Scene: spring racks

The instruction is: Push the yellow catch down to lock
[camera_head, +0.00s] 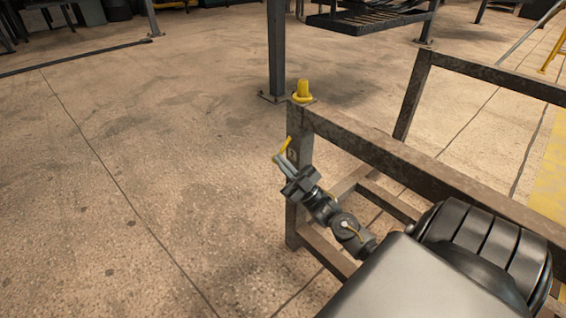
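The yellow catch (286,145) is a thin yellow bar near the top of the rack's front corner post. It slants up to the right. My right gripper (281,162) is in front of the post, with its fingertips just below the catch. I cannot tell if they touch the catch, and the finger gap is too small to make out. The lower end of the catch is close to the fingers. My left gripper is not in view.
A brown metal rack frame (372,153) runs from the post toward the right. A grey upright (277,45) and a dark shelf (365,20) stand behind. The floor to the left is clear.

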